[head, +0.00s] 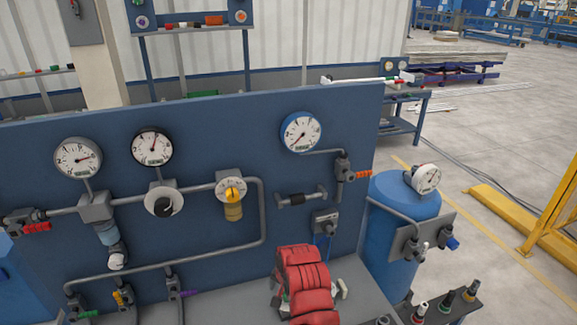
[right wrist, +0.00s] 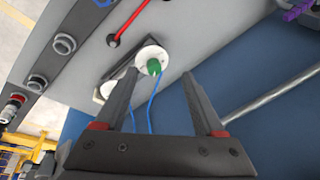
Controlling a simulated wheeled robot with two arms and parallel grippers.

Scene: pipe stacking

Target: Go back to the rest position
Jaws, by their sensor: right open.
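My right gripper (right wrist: 159,76) is open in the right wrist view, its two dark fingers wide apart. A green knob or plug (right wrist: 154,67) on a white round base (right wrist: 152,55) shows between and beyond the fingertips. The fingers do not appear to touch it. Blue cables (right wrist: 153,100) run down from it between the fingers. In the head view my red-covered right arm (head: 305,285) is in front of the panel at the bottom centre; its gripper is hidden there. My left gripper is not in either view.
A blue panel (head: 225,125) carries gauges, grey pipes and valves above a grey shelf (head: 365,290). A blue tank (head: 395,215) stands right of it. A small rack (head: 455,300) holds several fittings at bottom right. A yellow barrier (head: 545,230) stands far right on open floor.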

